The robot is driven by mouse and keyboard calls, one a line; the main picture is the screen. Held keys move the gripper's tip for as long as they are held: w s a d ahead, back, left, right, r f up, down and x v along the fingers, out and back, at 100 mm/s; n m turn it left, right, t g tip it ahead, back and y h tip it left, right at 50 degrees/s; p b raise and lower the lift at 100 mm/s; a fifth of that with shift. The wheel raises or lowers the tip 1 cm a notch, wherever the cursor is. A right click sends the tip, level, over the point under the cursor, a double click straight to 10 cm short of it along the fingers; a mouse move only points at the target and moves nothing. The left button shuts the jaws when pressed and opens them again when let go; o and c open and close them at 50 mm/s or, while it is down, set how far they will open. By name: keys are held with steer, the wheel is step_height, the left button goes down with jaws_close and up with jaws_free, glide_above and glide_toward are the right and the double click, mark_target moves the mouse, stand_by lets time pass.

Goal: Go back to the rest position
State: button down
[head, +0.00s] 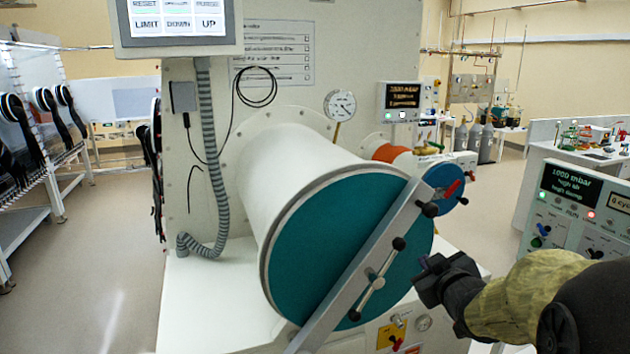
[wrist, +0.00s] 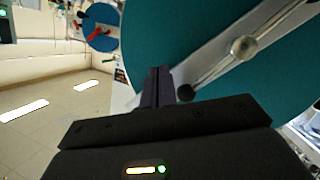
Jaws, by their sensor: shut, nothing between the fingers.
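My gripper (head: 432,279) is at the lower right in the head view, in front of the right side of a large teal round door (head: 310,240). In the wrist view my gripper (wrist: 158,72) has its fingers together with nothing between them. The door closes the end of a white cylindrical chamber (head: 270,170). A grey diagonal bar (head: 400,215) crosses the door and carries a metal handle with black knobs (head: 375,283). The handle also shows in the wrist view (wrist: 243,47), close to my fingers. I cannot tell whether they touch.
A smaller blue round door (head: 443,186) with a red handle is behind, to the right. A control panel (head: 570,200) stands at the right, near my arm. A touch screen (head: 180,22) hangs at the upper left. Open floor (head: 110,270) lies to the left.

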steer(key=s+a+f+m+g+p, duration=0.2)
steer(key=s+f+g, duration=0.4)
steer(key=s, duration=0.4)
steer(key=s+a+f+m+g+p, duration=0.3)
steer(key=s+a+f+g, duration=0.3)
steer(key=s, duration=0.4)
steer(key=shift+s+m+h+p, duration=0.3)
steer(key=shift+m+h, duration=0.1)
steer(key=shift+m, duration=0.1)
